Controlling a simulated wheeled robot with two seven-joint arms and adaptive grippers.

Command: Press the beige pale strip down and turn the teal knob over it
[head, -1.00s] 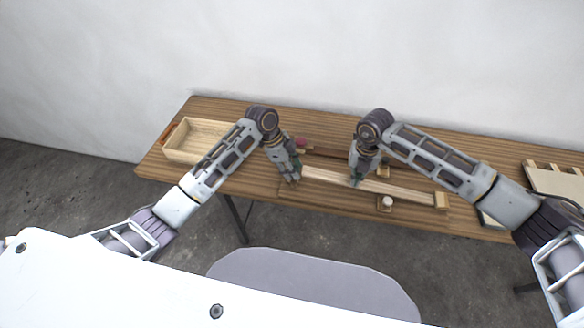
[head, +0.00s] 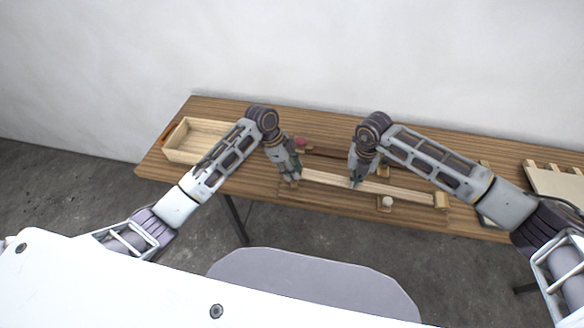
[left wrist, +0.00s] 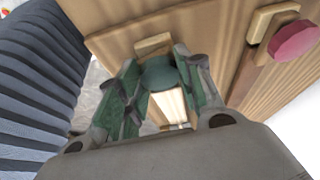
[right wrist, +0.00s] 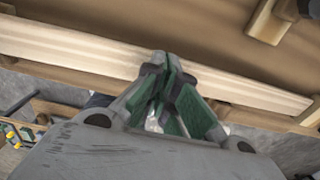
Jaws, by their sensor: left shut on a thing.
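The beige pale strip (head: 405,190) lies lengthwise on the bench; it also shows in the left wrist view (left wrist: 172,106) and the right wrist view (right wrist: 70,52). My left gripper (head: 295,182) is at the strip's left end. In the left wrist view it is shut on the teal knob (left wrist: 158,74), which sits by the strip's end; the knob's exact turn is partly hidden by the fingers. My right gripper (head: 355,184) points down at the middle of the strip. In the right wrist view its fingertips (right wrist: 166,64) are together and appear to touch the strip.
A pink-red knob (left wrist: 294,40) on a wooden block stands behind the strip. A white knob (head: 387,202) is in front of it. A wooden end block (head: 441,200) is at the strip's right end. An open wooden tray (head: 176,155) stands at the bench's left.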

